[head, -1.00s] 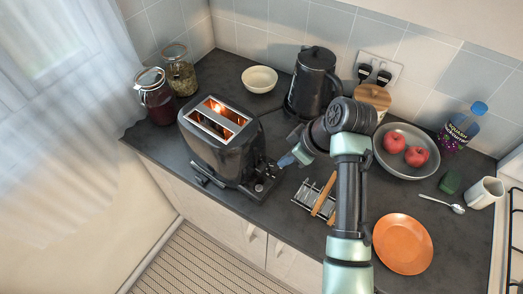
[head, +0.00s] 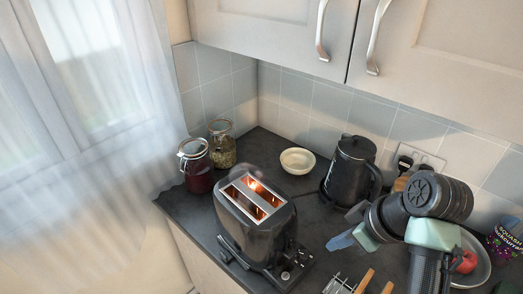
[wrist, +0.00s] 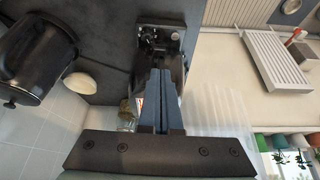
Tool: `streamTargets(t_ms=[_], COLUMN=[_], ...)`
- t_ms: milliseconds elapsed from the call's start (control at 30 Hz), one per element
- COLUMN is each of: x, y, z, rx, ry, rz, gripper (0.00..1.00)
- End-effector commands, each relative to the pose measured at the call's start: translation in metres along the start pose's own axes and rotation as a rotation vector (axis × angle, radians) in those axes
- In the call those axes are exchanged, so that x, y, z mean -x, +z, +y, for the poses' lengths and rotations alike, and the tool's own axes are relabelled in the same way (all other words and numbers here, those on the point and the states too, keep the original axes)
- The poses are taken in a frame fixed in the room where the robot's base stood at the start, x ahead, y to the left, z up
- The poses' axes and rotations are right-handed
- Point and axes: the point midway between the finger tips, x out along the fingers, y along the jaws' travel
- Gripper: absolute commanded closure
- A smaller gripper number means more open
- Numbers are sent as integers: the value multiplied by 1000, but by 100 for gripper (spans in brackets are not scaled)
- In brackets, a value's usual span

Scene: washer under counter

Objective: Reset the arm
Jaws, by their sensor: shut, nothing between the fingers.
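My gripper (head: 341,241) is shut and empty, with its bluish fingers pointing left over the counter, to the right of the toaster. In the wrist view its fingers (wrist: 161,100) lie together in the middle of the picture. My arm reaches in from the bottom right of the head view. The black toaster (head: 258,232) stands on the dark counter with its two slots glowing orange. It also shows in the wrist view (wrist: 163,38), partly hidden behind my fingers. I see a gap between gripper and toaster in the head view.
A black kettle (head: 347,174) stands behind my gripper and a pale bowl (head: 297,161) is left of it. Two glass jars, one dark red (head: 197,169) and one green (head: 222,148), stand at the back left. A toast rack (head: 340,285) is below my gripper. Wall cupboards (head: 270,22) hang above.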

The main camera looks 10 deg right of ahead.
Motion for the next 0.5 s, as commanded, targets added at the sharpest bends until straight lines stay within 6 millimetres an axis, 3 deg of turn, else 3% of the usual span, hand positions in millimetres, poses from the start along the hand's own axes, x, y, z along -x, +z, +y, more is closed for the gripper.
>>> streamTargets(t_ms=[67, 167, 267, 333, 500], x=[0, 4, 17, 37, 115], y=[-3, -24, -73, -118, -220], z=[0, 4, 8, 8, -17], rx=[1, 2, -2, -11, -41], ry=[7, 70, 206, 325, 558], rz=[4, 43, 149, 270, 651], gripper=[100, 100, 100, 100, 100])
